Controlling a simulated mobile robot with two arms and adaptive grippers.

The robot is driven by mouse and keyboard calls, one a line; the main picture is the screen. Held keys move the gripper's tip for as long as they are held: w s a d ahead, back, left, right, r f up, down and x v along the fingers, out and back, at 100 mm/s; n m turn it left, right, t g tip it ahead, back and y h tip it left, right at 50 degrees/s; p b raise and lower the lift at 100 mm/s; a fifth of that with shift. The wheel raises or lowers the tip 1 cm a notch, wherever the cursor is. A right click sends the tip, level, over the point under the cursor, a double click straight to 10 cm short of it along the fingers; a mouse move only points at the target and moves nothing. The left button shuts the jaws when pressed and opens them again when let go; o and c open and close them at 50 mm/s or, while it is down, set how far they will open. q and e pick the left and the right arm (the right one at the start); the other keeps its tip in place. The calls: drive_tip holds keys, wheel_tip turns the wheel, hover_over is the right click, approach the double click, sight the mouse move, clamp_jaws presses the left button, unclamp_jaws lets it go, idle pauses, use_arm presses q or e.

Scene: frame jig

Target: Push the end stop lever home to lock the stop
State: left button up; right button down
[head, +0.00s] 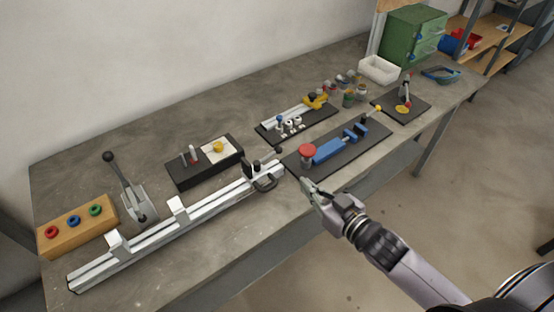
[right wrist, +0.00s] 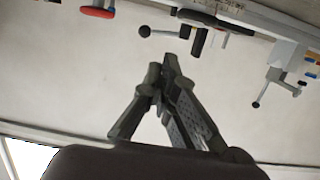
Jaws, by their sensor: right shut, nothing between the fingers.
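The end stop (head: 251,169) is a dark block near the right end of the silver rail (head: 165,231). Its lever sticks out to the right and ends in a black ball knob (head: 279,150). In the right wrist view the knob (right wrist: 145,31) shows on a short arm beside the dark stop (right wrist: 197,42). My right gripper (head: 305,184) is shut and empty, in front of the rail's right end and apart from the lever. In the right wrist view the closed fingertips (right wrist: 166,70) appear below the knob. My left gripper is not in view.
A dark plate with a blue clamp (head: 330,150) and red knob (head: 307,150) lies close behind my right gripper. A tall black-knobbed lever (head: 109,157) stands at the left, near a wooden block (head: 78,228) with coloured rings. The table front right of the rail is clear.

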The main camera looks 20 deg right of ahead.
drive_tip(key=shift+w, duration=0.1)
drive_tip(key=p, duration=0.3)
approach(271, 156)
drive_tip(key=x, duration=0.7)
drive_tip(key=shift+w, duration=0.1)
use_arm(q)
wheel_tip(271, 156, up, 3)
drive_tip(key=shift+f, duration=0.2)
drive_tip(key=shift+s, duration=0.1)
use_arm(e)
drive_tip(key=shift+d, duration=0.15)
